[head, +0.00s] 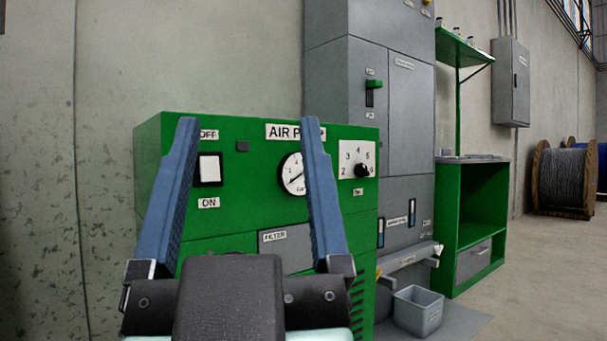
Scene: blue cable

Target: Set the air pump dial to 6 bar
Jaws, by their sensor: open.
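The air pump (245,215) is a green cabinet with an "AIR PUMP" label, partly hidden by my gripper. Its dial (362,171) is a small black knob on a white plate (347,152) with numbers from 2 up to about 6, at the upper right of the front. The knob's pointer is too small to read surely. A round white gauge (291,175) sits left of the dial, partly covered by my right finger. My gripper (250,122) is open and empty, its two blue fingers spread in front of the pump. The dial is right of both fingers, apart from them.
A white rocker switch (210,168) sits between OFF and ON labels. A grey cabinet (405,90) stands behind the pump. A grey bin (418,310), a green workbench (470,225) and cable reels (566,177) are to the right. Open floor lies at the lower right.

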